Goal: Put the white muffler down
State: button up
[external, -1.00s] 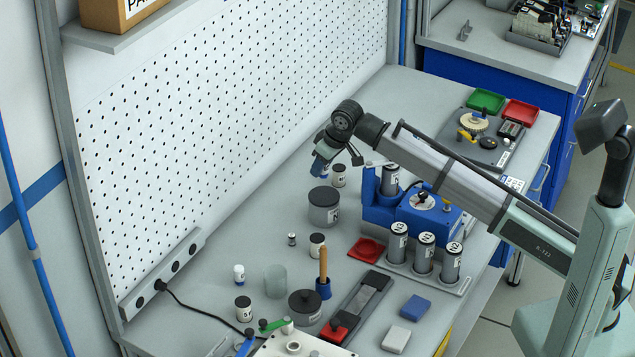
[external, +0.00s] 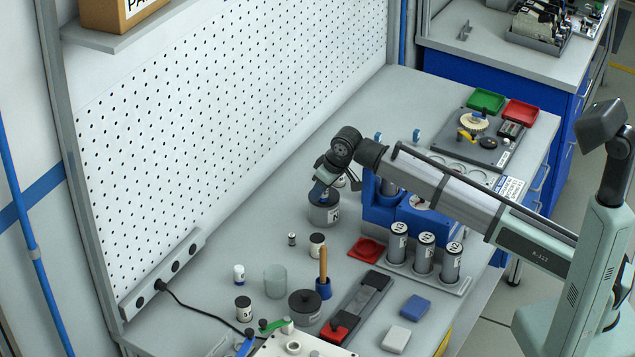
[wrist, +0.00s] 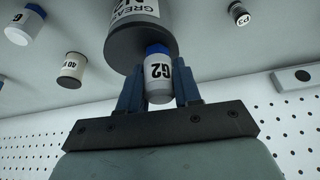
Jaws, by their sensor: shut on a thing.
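My gripper (external: 321,192) is shut on a small white cylinder with a blue end, labelled G2 (wrist: 158,76), held between both fingers (wrist: 155,90) in the wrist view. It is the only white thing in my grip; whether it is a muffler I cannot tell from its shape. My gripper is at the grey grease jar (external: 324,214) in the external view. The jar (wrist: 128,38) lies just beyond the held cylinder in the wrist view. Whether the cylinder touches the jar I cannot tell. In the external view the cylinder is mostly hidden by my fingers.
A small black-capped jar (external: 317,246) and a tiny vial (external: 292,239) stand in front of the grease jar. A blue fixture (external: 380,208) and red tray (external: 366,250) lie to the right. The pegboard (external: 230,100) stands behind. Bench between pegboard and jar is clear.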

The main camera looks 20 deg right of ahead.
jog(key=shift+f, duration=0.15)
jog(key=o, duration=1)
jog(key=shift+o, duration=0.2)
jog(key=v, duration=1.2)
jog(key=shift+r, duration=0.2)
